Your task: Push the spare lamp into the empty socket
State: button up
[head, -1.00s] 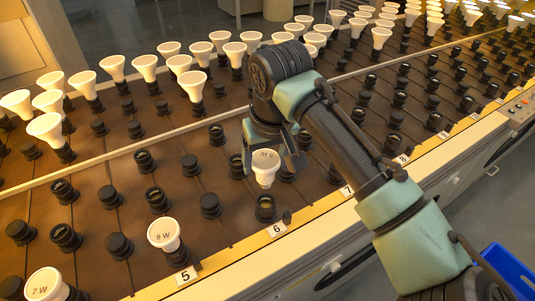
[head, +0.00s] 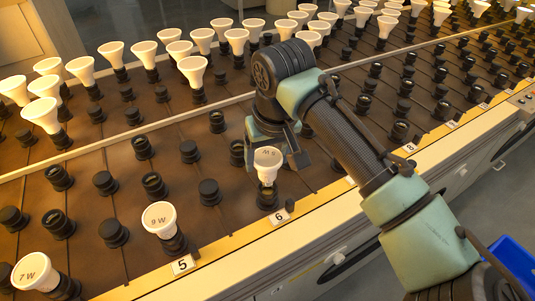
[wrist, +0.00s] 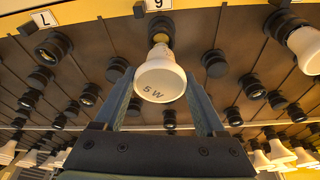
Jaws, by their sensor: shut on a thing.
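The spare lamp (head: 267,158) is a white reflector bulb marked 5 W, held upright, face up. My gripper (wrist: 160,82) is shut on it, one finger on each side, and the lamp also shows in the wrist view (wrist: 160,76). Directly under the lamp is the black socket (head: 267,199) by label 6 (head: 281,217). In the wrist view this socket (wrist: 161,28) shows partly behind the lamp's neck. The lamp's base meets or enters the socket's mouth; I cannot tell how deep it sits.
A 9 W lamp (head: 159,218) stands left by label 5 (head: 182,264), and a tilted 7 W lamp (head: 35,272) farther left. Black sockets and capped posts fill the brown board (head: 225,222) around the gripper. Many white lamps stand behind a rail (head: 130,136).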

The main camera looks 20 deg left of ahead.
jog(key=shift+f+b, duration=0.4)
jog(key=shift+f, duration=1.25)
jog(key=o, duration=1.3)
jog(key=shift+r, duration=0.15)
jog(key=p+v, duration=0.3)
jog(key=v, duration=0.9)
jog(key=shift+r, duration=0.35)
